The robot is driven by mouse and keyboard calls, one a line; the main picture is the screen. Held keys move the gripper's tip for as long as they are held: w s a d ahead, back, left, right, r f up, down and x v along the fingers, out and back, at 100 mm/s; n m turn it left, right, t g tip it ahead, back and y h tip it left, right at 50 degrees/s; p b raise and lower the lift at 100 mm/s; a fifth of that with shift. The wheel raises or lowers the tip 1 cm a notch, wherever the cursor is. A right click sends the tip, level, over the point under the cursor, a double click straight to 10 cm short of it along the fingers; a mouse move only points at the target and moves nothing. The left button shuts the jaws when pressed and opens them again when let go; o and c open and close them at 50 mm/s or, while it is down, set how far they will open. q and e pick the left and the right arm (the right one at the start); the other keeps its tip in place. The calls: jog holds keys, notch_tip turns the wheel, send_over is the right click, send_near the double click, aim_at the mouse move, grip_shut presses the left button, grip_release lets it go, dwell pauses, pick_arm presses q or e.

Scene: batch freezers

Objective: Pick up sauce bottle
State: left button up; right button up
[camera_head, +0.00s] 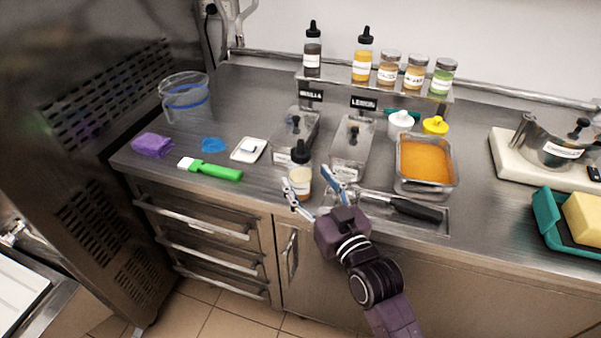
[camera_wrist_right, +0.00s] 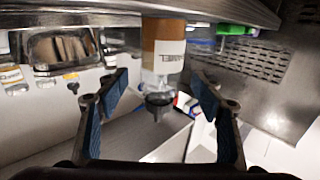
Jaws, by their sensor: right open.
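A sauce bottle (camera_head: 300,184) with a black dropper-style cap and a white label stands upright near the counter's front edge. My right gripper (camera_head: 306,175) reaches in from the front, open, with one blue-padded finger on each side of the bottle. In the right wrist view the bottle (camera_wrist_right: 163,45) appears upside down between the open fingers (camera_wrist_right: 160,92), with visible gaps on both sides. My left gripper is not in view.
Two clear-lidded containers (camera_head: 349,148) stand behind the bottle. A tray with a black-handled tool (camera_head: 412,209) lies to its right, before an orange-filled pan (camera_head: 425,162). A green-handled brush (camera_head: 215,171) and white dish (camera_head: 248,150) lie left.

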aim_at(306, 178)
jog(key=x, duration=0.3)
jog(key=shift+w+a+f, duration=0.15)
jog(key=shift+w+a, duration=0.05)
jog(key=shift+w, duration=0.2)
jog(key=c, duration=1.3)
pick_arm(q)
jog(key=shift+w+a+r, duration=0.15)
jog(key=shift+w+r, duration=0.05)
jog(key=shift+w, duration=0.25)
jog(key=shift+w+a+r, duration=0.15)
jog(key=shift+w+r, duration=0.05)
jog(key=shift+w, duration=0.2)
pick_arm(e)
jog(key=shift+o, duration=0.2)
pick_arm(q)
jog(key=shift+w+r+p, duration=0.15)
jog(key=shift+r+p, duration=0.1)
jog(key=shift+p, duration=0.2)
pick_arm(e)
notch_tip(306, 178, up, 20)
